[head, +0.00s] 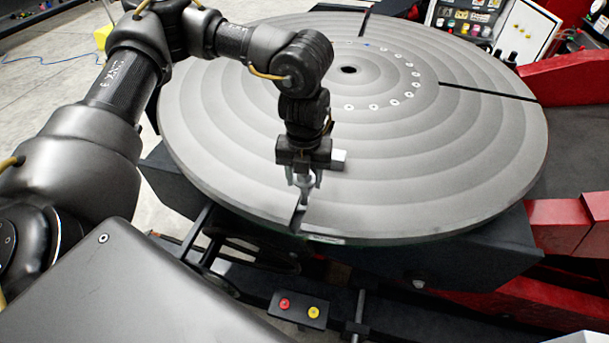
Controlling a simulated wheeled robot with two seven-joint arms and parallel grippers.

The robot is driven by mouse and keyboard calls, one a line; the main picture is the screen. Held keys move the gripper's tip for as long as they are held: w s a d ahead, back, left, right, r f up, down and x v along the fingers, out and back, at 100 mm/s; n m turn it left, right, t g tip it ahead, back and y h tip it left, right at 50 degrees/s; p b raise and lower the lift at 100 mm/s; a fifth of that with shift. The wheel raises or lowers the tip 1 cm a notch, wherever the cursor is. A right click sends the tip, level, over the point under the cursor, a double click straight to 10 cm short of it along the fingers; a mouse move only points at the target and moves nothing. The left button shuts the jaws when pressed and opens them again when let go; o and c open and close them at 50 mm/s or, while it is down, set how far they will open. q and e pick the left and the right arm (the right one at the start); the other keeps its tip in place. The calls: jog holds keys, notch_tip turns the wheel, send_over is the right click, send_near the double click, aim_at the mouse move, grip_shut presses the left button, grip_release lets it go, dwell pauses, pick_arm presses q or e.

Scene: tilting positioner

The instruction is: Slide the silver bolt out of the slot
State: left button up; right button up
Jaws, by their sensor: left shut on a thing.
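The silver bolt (305,193) stands at the slot (297,220) near the front edge of the round grey table (430,190). My left gripper (304,184) points down over the slot and is shut on the bolt. Its fingers hide part of the bolt, and I cannot tell how deep the bolt sits in the slot. My right gripper is not in view.
Other dark slots cut the table at the right (488,92) and the back. Red machine parts (565,225) flank the table at the right. A button box (299,310) sits below the front edge. A control panel (490,25) stands behind.

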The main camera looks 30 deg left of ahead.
pick_arm(q)
jog(key=s+d+p, duration=0.1)
jog(key=s+d, duration=0.1)
jog(key=s, duration=0.5)
jog(key=shift+s+p, duration=0.35)
dwell(0.9)
jog(key=shift+s, duration=0.1)
dwell(0.5)
jog(key=shift+s+d+p, duration=0.25)
jog(key=shift+s+p, duration=0.25)
jog(key=shift+s, duration=0.3)
jog(key=shift+s+d+p, duration=0.2)
jog(key=shift+s+p, duration=0.25)
jog(key=shift+s, duration=0.35)
